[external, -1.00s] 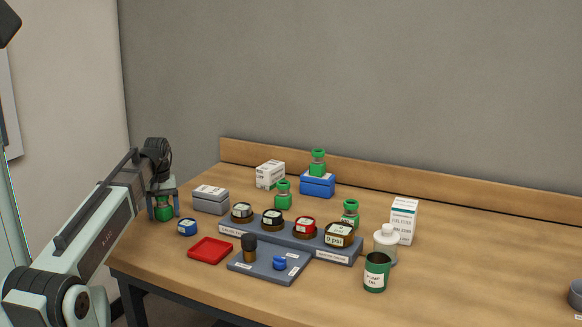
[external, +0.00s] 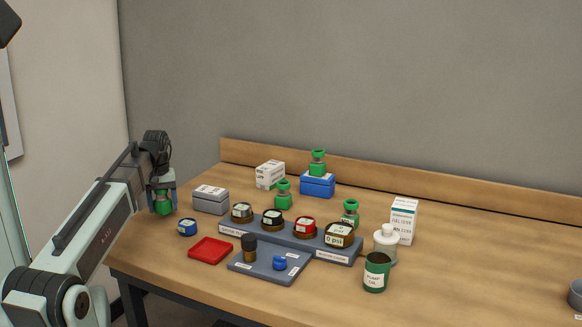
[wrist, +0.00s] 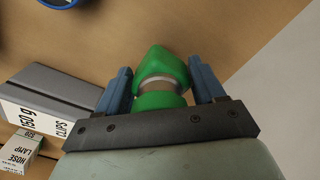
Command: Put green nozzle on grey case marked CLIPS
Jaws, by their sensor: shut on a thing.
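My gripper (external: 161,197) is at the left end of the table, shut on a green nozzle (external: 163,209). In the wrist view the green nozzle (wrist: 162,72) sits between the two blue-grey fingers (wrist: 162,90), with a pale band around its middle. The grey case (external: 210,200) stands on the table just right of my gripper. Its CLIPS label shows in the wrist view, where the grey case (wrist: 62,87) is left of the fingers. Its top looks bare. The nozzle is apart from the case; its exact height above the table is hard to tell.
Other green nozzles stand on the blue case (external: 318,185), behind the gauge rack (external: 230,230) and near its right end (external: 350,210). A blue gauge (external: 187,227) and a red tray (external: 210,250) lie in front of the grey case. A white box (external: 270,174) stands behind.

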